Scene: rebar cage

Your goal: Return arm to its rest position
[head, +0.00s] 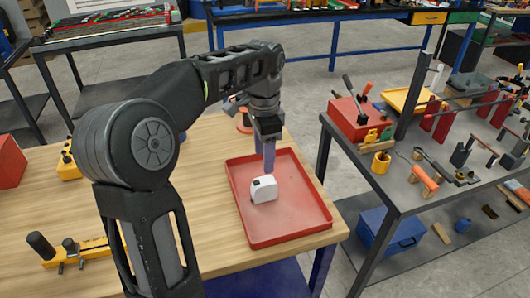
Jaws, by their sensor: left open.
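My left arm comes in from the left and reaches over the wooden workbench. My left gripper (269,165) points down above the red tray (312,222), just behind a white, rounded object with a dark spot (264,189) that lies in the tray. The gripper is open, and nothing shows held in it. Whether its fingertips touch the white object or the tray floor I cannot tell. My right gripper is not in view.
On the workbench (215,240) are a yellow-and-black tool (75,252) at front left and a red box (10,162) at the left edge. A grey table (440,190) with a red toolbox (352,118) and several tools stands to the right, across a narrow gap.

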